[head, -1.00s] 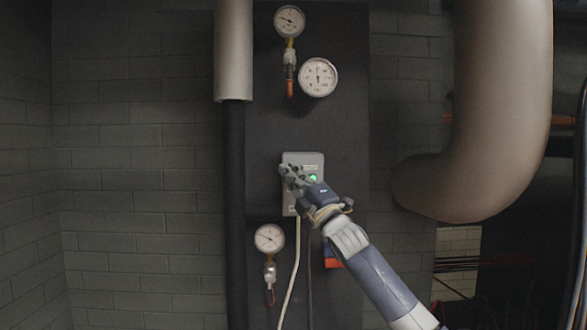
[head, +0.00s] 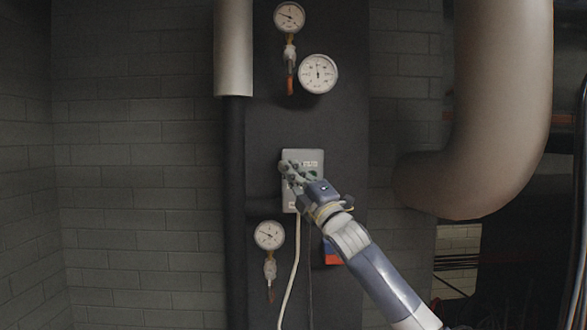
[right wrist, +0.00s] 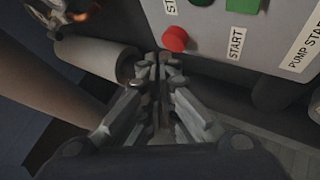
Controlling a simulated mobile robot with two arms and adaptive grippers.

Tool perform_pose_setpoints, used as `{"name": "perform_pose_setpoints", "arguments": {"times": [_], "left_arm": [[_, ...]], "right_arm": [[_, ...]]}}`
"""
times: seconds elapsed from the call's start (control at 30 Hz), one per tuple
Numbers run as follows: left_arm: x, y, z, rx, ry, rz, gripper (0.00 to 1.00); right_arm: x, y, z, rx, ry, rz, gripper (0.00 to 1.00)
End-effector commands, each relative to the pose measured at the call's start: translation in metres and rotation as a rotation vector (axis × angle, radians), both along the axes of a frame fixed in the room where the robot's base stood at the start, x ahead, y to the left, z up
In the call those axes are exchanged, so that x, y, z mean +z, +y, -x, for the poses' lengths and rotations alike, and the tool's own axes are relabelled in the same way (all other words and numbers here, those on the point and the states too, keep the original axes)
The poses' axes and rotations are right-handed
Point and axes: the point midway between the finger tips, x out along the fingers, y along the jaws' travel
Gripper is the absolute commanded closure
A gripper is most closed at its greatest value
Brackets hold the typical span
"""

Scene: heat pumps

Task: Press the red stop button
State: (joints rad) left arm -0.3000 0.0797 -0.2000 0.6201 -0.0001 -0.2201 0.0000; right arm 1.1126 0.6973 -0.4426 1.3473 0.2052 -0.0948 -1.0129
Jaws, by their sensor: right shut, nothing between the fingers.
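The red stop button (right wrist: 175,39) shows in the right wrist view, on the face of a grey control box (head: 304,156). My right gripper (head: 288,167) is in front of the box in the head view and hides the red button there. In the right wrist view the gripper (right wrist: 158,62) is shut and empty, its fingertips close beside the red button in the picture. I cannot tell whether they touch it. A green button (right wrist: 243,5) is also on the box. The green indicator (head: 312,176) looks dark. My left gripper is not in view.
Gauges (head: 318,74) are mounted above and below the box. A light vertical pipe (head: 233,50) is at the left, and a thick bent pipe (head: 495,110) is at the right. A pale cable (head: 292,270) hangs below the box.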

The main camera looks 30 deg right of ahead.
Motion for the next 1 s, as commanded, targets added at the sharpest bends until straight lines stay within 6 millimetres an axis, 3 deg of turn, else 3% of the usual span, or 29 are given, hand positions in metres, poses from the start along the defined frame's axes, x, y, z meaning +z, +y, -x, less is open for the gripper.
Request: {"name": "perform_pose_setpoints", "arguments": {"times": [0.3, 0.73, 1.0], "left_arm": [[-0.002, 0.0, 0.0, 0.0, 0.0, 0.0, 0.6], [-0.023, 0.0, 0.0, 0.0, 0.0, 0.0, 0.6], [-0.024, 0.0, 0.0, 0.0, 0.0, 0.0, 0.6]], "right_arm": [[-0.001, 0.001, 0.002, 0.0, 0.0, 0.0, 1.0], [-0.001, 0.019, 0.039, 0.002, -0.001, 0.001, 1.0], [0.0, 0.022, 0.045, -0.001, 0.0, 0.001, 1.0]]}}
